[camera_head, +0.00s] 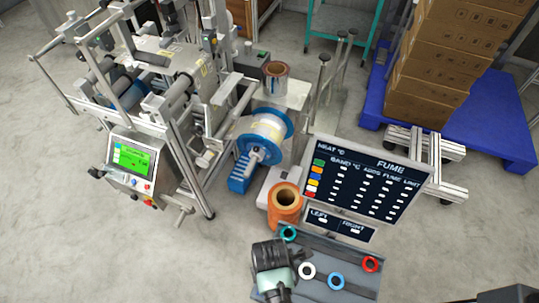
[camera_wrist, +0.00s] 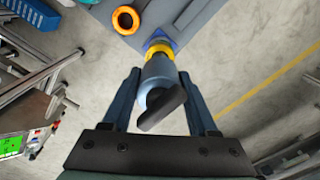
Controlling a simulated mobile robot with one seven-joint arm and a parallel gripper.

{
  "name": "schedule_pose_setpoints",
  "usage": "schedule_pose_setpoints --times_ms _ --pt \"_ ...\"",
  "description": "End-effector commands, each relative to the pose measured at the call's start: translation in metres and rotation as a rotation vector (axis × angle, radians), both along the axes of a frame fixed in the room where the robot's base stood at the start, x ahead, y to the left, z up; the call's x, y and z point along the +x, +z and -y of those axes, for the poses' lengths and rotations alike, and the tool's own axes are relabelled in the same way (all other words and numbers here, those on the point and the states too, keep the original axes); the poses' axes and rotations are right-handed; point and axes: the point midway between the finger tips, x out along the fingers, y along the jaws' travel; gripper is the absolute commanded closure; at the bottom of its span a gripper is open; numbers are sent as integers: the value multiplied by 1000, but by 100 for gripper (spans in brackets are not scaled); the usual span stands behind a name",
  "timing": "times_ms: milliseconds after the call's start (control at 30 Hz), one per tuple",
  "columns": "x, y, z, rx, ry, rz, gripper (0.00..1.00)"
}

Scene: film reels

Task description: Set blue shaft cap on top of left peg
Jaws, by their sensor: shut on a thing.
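In the wrist view my gripper (camera_wrist: 160,78) is shut on a grey-blue cylinder with a dark bar across its near end, which looks like the blue shaft cap (camera_wrist: 155,72). Beyond it are a yellow ring (camera_wrist: 160,49) and a blue piece at the edge of a grey board (camera_wrist: 195,18). I cannot tell whether the cap touches the ring. In the head view my gripper points down over the left part of the board (camera_head: 355,290), its fingers and load hidden by my wrist. A panel marked LEFT and RIGHT (camera_head: 341,227) stands behind; the left peg is not clearly visible.
On the board lie green (camera_head: 288,241), white (camera_head: 307,278), blue (camera_head: 336,289) and red (camera_head: 371,271) rings; an orange ring (camera_wrist: 117,26) shows in the wrist view. A copper-coloured reel (camera_head: 275,217), a sign (camera_head: 340,190) and a machine (camera_head: 150,80) stand behind.

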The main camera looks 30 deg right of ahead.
Motion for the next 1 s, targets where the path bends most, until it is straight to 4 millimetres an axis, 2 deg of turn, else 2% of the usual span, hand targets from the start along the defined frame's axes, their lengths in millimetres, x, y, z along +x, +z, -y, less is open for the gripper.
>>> schedule_pose_setpoints --times_ms 1000 --pt "0 -14 0 0 -1 1 100"
